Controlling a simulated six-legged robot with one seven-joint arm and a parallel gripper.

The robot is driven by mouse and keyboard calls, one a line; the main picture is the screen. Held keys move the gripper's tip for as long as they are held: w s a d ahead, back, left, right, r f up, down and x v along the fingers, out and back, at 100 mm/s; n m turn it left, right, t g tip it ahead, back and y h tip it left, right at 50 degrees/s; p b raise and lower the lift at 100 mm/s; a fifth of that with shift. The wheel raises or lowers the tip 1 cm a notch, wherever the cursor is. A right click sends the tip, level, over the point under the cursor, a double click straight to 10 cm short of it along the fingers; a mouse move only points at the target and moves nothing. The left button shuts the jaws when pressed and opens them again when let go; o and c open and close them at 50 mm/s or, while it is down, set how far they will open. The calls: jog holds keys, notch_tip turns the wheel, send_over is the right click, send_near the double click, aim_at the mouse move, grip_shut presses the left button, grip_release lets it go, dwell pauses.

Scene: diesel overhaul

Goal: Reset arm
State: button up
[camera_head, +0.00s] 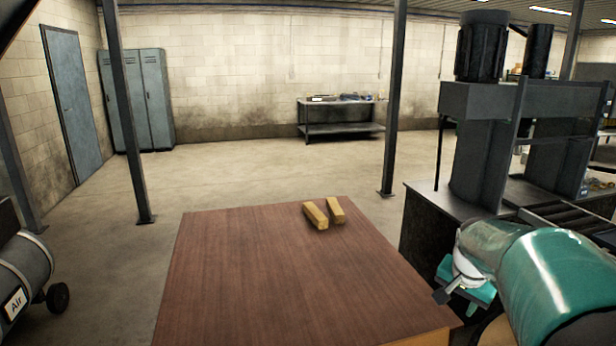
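My arm reaches in from the lower right corner, teal and pale grey. My gripper (452,287) is at its near end, just off the right edge of the brown wooden table (240,270). A dark finger-like part shows there, but the arm's own links hide much of the gripper. I cannot tell whether it is open or shut, and no held object shows. Two yellowish wooden blocks (316,215) (335,210) lie side by side near the table's far edge, well apart from the gripper.
A dark press-like machine (480,140) on a dark bench stands at the right, close behind my arm. An air compressor (22,270) is at the left. Steel posts (127,120) (394,100) flank the table. The tabletop's left and front are bare.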

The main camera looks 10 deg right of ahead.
jog(key=s+a+r+n, duration=0.1)
jog(key=s+a+n, duration=0.2)
jog(key=s+a, duration=0.2)
jog(key=s+a+r+n+t+y, duration=0.1)
jog(key=s+a+n, duration=0.3)
jog(key=a, duration=0.8)
jog(key=s+a+r+n+t+y, duration=0.1)
jog(key=s+a+n, duration=0.3)
jog(key=s+a, duration=0.3)
jog(key=shift+s+a+r, duration=0.15)
jog(key=shift+s+a, duration=0.25)
jog(key=shift+a, duration=0.4)
jog(key=shift+d, duration=0.1)
